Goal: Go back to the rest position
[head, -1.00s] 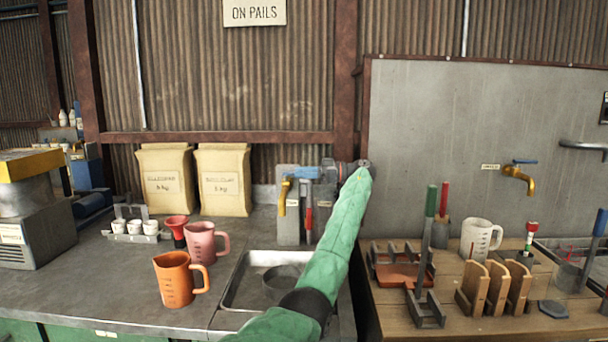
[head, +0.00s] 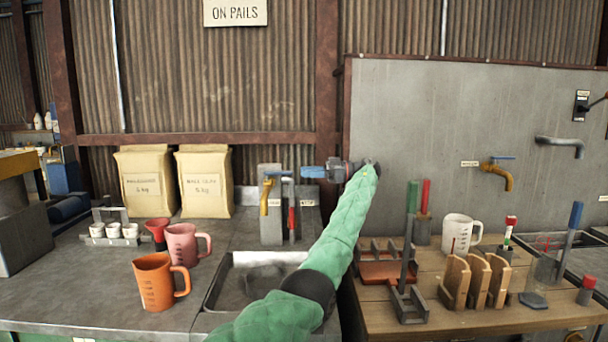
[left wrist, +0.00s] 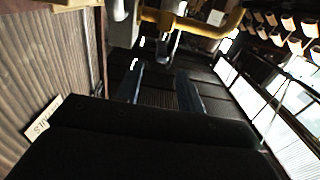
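My left arm, in a green sleeve, reaches up across the middle of the head view. Its dark gripper (head: 370,166) is mostly hidden behind the sleeve's end, beside the blue and grey pipe fitting (head: 328,172) at the wall. In the left wrist view the two fingers of my left gripper (left wrist: 160,88) stand apart with nothing gripped between them. A yellow pipe (left wrist: 195,24) and a pale metal part lie beyond the fingertips. My right gripper is in neither view.
On the left bench stand an orange jug (head: 159,282), a pink jug (head: 185,243) and two paper sacks (head: 205,182). The wooden bench on the right holds racks, a white jug (head: 459,234) and wooden holders (head: 480,281).

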